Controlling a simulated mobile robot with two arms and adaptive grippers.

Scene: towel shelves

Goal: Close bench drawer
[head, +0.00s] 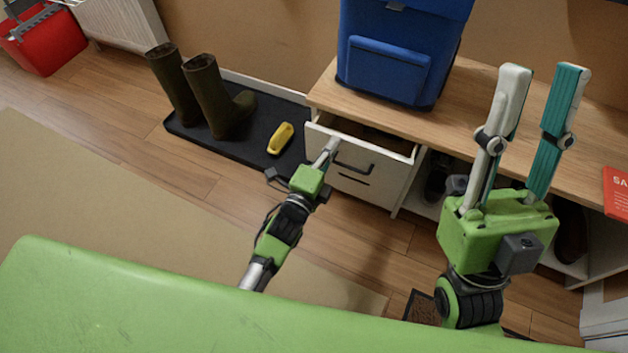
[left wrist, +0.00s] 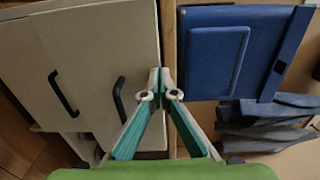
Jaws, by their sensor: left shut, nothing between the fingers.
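The white bench drawer (head: 397,150) is pulled part way out under the wooden bench top (head: 480,120); its dark inside shows behind the top edge of its front. Its dark handle (head: 352,167) is on the front. In the left wrist view the drawer front (left wrist: 95,50) and handle (left wrist: 119,98) lie left of the fingers. My left gripper (head: 332,146) is shut and empty at the left part of the drawer front; I cannot tell if it touches. Its closed tips (left wrist: 159,72) show in the wrist view. My right gripper (head: 543,70) is open and empty, raised in front of the bench.
A blue bag (head: 390,70) stands on the bench. A black mat (head: 240,135) left of it holds dark boots (head: 212,95) and a yellow object (head: 281,138). Shoes (head: 568,230) sit under the bench. A red box (head: 617,190) is at the right. Floor in front is open.

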